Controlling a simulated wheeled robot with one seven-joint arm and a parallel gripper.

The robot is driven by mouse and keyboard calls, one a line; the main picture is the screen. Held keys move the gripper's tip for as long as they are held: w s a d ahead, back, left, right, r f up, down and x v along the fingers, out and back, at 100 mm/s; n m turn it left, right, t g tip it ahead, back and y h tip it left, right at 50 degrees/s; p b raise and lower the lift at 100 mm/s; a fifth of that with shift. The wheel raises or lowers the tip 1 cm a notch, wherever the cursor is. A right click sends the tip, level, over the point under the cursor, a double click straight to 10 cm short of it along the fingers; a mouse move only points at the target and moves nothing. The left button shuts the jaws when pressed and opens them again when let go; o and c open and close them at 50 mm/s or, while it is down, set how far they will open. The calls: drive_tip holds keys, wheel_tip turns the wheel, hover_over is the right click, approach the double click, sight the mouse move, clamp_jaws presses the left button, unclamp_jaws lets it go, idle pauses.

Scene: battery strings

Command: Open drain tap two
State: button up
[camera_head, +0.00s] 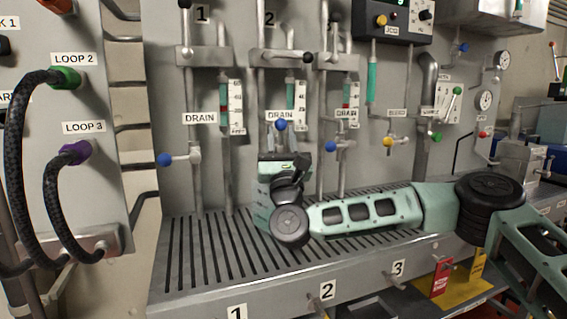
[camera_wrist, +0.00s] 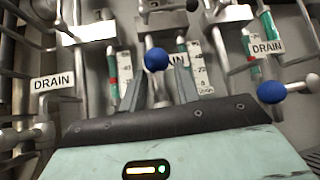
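Drain tap two has a blue ball knob (camera_head: 281,125) on a short pale lever, under the middle DRAIN label. In the wrist view the blue knob (camera_wrist: 156,60) stands above its lever, which points up or towards me; I cannot tell which. My gripper (camera_head: 284,155) is just below the knob in the head view and hides the lower pipe. In the wrist view my gripper (camera_wrist: 160,83) is open, with one finger on each side of the knob and lever. I cannot see either finger touching them.
Drain tap one (camera_head: 164,160), left, and drain tap three (camera_head: 330,147), right, have blue knobs on roughly sideways levers. Vertical pipes and gauges (camera_head: 236,105) stand close behind. A slotted metal tray (camera_head: 200,265) lies below my arm.

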drive_tip(key=b+v, duration=0.2)
drive_tip(key=v, duration=1.5)
drive_tip(key=shift+s, duration=0.15)
